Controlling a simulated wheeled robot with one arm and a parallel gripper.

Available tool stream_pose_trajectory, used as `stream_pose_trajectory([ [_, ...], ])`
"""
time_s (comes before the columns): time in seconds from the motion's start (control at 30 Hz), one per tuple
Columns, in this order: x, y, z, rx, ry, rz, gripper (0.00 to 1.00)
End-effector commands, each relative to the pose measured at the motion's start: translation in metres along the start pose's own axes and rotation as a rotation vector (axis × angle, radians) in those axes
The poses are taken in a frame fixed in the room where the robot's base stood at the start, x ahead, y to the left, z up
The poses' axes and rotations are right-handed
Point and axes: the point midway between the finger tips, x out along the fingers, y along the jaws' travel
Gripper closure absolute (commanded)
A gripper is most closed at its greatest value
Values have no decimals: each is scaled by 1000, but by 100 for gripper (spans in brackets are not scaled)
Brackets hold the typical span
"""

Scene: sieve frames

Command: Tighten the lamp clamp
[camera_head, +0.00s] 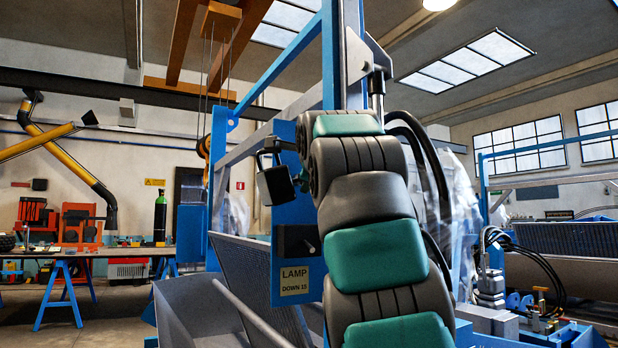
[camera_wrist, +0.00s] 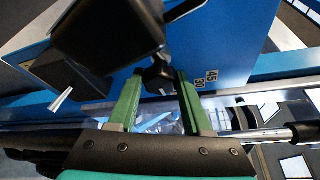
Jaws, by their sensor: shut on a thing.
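A black lamp head (camera_wrist: 108,28) fills the upper left of the wrist view. In the head view the lamp (camera_head: 275,184) hangs beside the top of a blue panel (camera_head: 297,213). The black clamp knob (camera_wrist: 159,76) sits just below the lamp head, against the panel's blue face. My gripper (camera_wrist: 158,82) has its two green fingers on either side of the knob and is shut on it.
A black box with a silver lever (camera_wrist: 62,99) is on the panel, left of my fingers. A plate (camera_head: 294,281) on the panel reads "LAMP DOWN 15". The marks 45 and 30 (camera_wrist: 205,79) show right of the knob. A grey chute (camera_head: 195,311) stands below.

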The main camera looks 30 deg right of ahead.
Motion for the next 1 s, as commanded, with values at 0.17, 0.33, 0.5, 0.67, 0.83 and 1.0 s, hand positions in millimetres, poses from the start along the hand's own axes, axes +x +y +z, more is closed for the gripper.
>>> stream_pose_trajectory([
  [0.17, 2, 2, -2, 3, 3, 8, 100],
  [0.33, 2, 3, -2, 3, 3, 8, 100],
  [0.5, 1, 2, -2, 2, 3, 7, 38],
  [0.67, 1, 2, -1, 2, 2, 5, 38],
  [0.83, -1, 1, 0, 2, 1, 3, 38],
  [1.0, -9, 1, 1, 1, -1, 1, 38],
])
